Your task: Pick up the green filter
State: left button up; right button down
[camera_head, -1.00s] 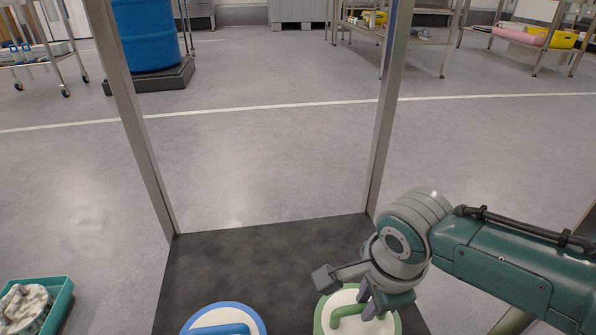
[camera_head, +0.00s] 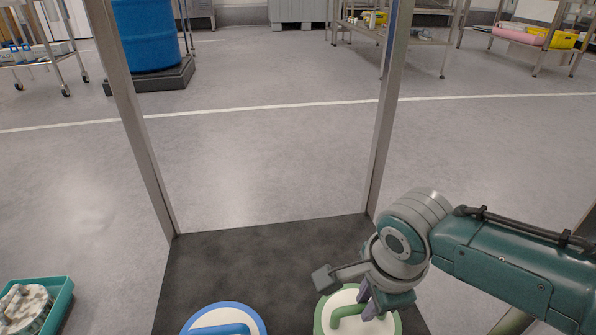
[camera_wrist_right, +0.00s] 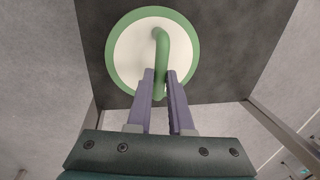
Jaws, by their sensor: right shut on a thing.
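The green filter (camera_head: 338,324) is a white disc with a green rim and a green arched handle. It sits on the dark belt surface at the bottom of the head view. It also shows in the right wrist view (camera_wrist_right: 125,55). My right gripper (camera_head: 366,298) is at the filter's handle. In the right wrist view its purple fingers (camera_wrist_right: 161,90) are closed on the green handle from both sides. My left gripper is not in view.
A blue-rimmed filter (camera_head: 222,318) with a blue handle lies left of the green one on the dark surface (camera_head: 265,255). Metal posts (camera_head: 385,110) rise on both sides. A teal tray (camera_head: 50,305) stands at lower left. Open floor lies beyond.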

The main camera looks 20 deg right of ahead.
dwell(0.5)
notch_tip(320, 180, up, 20)
jog(key=p, duration=1.5)
dwell(0.6)
jog(key=c, duration=1.3)
grip_release()
grip_shut()
